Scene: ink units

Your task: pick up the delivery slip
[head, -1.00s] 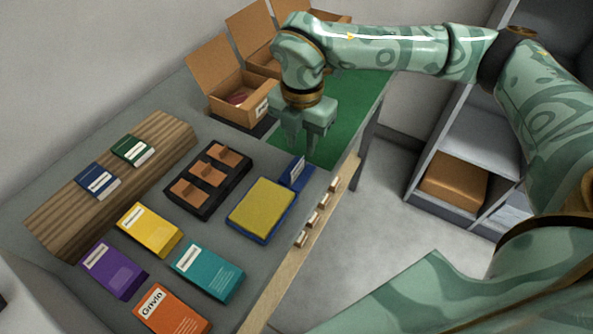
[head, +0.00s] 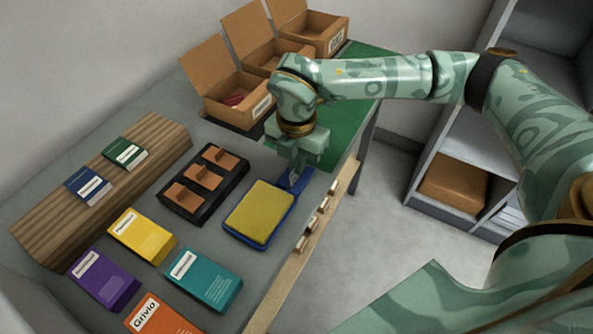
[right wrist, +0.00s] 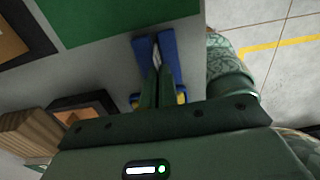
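The delivery slip is a thin white piece. In the right wrist view the slip (right wrist: 156,57) stands on edge, with the blue holder (right wrist: 170,55) around it. In the head view the blue holder (head: 296,184) is at the table's right edge, partly covered by my right gripper (head: 297,168). My right gripper points down over the holder. In the right wrist view its fingers (right wrist: 157,88) are close together, one on each side of the slip, and look closed on it. The slip's lower part is hidden. My left gripper is out of view.
A yellow pad in a blue tray (head: 232,229) lies close in front of the holder. A black rack (head: 203,212) and several coloured boxes lie to the left. Open cartons (head: 225,103) stand behind, beside a green mat (head: 349,118). A wooden strip (head: 285,283) edges the table.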

